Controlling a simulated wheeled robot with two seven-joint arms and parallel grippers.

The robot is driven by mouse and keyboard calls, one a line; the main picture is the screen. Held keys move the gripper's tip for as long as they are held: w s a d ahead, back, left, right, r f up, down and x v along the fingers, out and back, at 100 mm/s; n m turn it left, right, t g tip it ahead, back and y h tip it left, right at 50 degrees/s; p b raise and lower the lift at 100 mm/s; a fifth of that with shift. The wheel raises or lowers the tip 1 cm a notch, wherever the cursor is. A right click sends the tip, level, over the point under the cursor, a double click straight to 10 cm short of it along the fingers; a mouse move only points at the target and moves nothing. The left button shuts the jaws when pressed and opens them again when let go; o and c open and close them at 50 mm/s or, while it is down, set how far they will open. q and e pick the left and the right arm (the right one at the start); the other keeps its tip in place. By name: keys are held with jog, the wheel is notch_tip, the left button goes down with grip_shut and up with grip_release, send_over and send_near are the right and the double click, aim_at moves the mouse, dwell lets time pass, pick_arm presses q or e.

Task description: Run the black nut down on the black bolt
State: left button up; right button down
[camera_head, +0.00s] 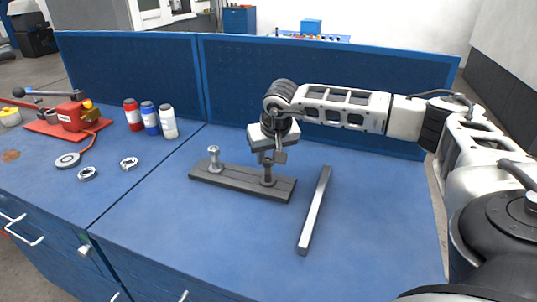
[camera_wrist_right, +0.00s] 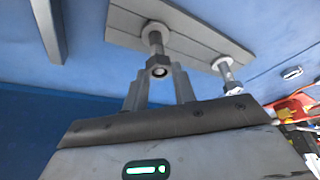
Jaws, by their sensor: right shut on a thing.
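A flat dark grey plate (camera_head: 236,182) lies on the blue bench and carries two upright bolts. The black bolt (camera_head: 268,173) stands near its right end; it also shows in the wrist view (camera_wrist_right: 156,45). My right gripper (camera_head: 268,158) points down over the black bolt. In the wrist view its fingers (camera_wrist_right: 159,76) stand either side of the black nut (camera_wrist_right: 158,66), which sits at the bolt's free end, and they are shut on it. In the head view the gripper hides the nut. My left gripper is out of view.
A silver bolt (camera_head: 214,157) stands at the plate's left end. A long grey bar (camera_head: 314,211) lies right of the plate. Red, blue and white bottles (camera_head: 149,118), rings (camera_head: 88,173) and a red tool (camera_head: 70,116) are on the left. The front of the bench is clear.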

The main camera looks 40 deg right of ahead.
jog(key=m, duration=0.2)
jog(key=m+g+h, duration=0.1)
jog(key=m, duration=0.2)
jog(key=shift+w+a+h, duration=0.1)
jog(key=shift+w+h, duration=0.05)
jog(key=shift+h, duration=0.15)
jog(key=m+g, duration=0.1)
jog(key=m, duration=0.2)
jog(key=m+g+h, duration=0.1)
jog(key=m, duration=0.2)
jog(key=shift+w, duration=0.15)
jog(key=m+g, duration=0.1)
jog(key=m, duration=0.2)
jog(key=m+g, duration=0.2)
jog(key=m, duration=0.2)
jog(key=shift+w, duration=0.2)
jog(key=m+g, duration=0.1)
jog(key=m, duration=0.2)
jog(key=m+y, duration=0.1)
jog(key=m, duration=0.2)
jog(key=shift+g+y, duration=0.3)
jog(key=shift+g, duration=0.1)
jog(key=c, duration=1.4)
grip_release()
jog(key=shift+o, duration=0.2)
